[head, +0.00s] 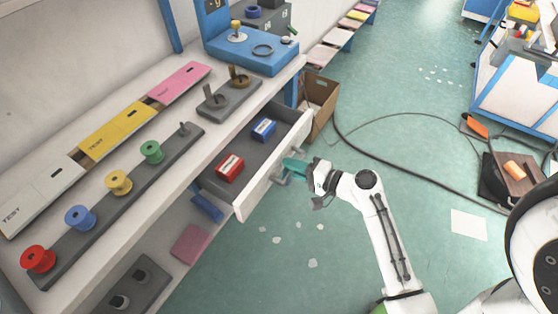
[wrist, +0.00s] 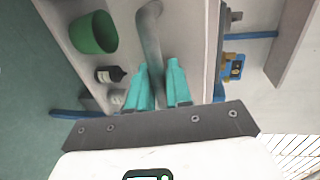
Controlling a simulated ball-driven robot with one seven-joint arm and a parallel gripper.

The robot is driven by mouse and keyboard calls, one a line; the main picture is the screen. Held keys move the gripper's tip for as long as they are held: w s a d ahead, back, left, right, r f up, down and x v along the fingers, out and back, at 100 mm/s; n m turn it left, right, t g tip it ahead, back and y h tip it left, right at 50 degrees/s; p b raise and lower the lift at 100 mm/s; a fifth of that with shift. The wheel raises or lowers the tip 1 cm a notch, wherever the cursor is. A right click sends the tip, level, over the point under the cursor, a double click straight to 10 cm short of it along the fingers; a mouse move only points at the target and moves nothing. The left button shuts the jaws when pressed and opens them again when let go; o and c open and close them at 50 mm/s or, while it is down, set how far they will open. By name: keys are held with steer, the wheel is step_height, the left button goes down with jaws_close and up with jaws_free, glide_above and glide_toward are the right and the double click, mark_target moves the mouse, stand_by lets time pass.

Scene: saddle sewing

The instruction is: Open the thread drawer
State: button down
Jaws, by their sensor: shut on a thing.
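The thread drawer (head: 245,204) stands pulled out from the white workbench, with its dark inside showing. A red box (head: 230,167) and a blue box (head: 264,129) lie in it. My gripper (head: 291,167) is at the drawer's white front, near its middle. In the wrist view my teal fingers (wrist: 161,88) are shut around the grey bar handle (wrist: 149,35) on the front. The exact contact is partly hidden in the head view by the fingers.
On the bench, a dark rack holds red (head: 38,259), blue, yellow and green spools. A cardboard box (head: 320,100) stands on the floor beyond the drawer's far end. A black cable (head: 400,170) lies across the floor to the right. Pale scraps (head: 312,263) lie on open floor before the bench.

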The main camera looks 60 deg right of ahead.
steer(key=s, duration=1.1)
steer(key=shift+d+b, duration=0.15)
steer(key=shift+b, duration=0.3)
steer(key=c, duration=1.2)
jaws_free()
steer(key=s+r, duration=0.2)
steer(key=s, duration=0.8)
steer(key=shift+s+d+b, duration=0.2)
steer(key=shift+s+b, duration=0.15)
steer(key=shift+b, duration=0.1)
steer(key=w+a+f+n+g, duration=0.2)
steer(key=w+a+n+g, duration=0.1)
steer(key=a+n+g, duration=0.4)
steer(key=w+a+f+n+g+p, duration=0.1)
steer(key=w+a+f+n+g, duration=0.2)
steer(key=a+n+g, duration=0.4)
steer(key=w+a+n, duration=0.1)
steer(key=n, duration=0.2)
steer(key=shift+w+g+h, duration=0.25)
steer(key=shift+g+h, duration=0.15)
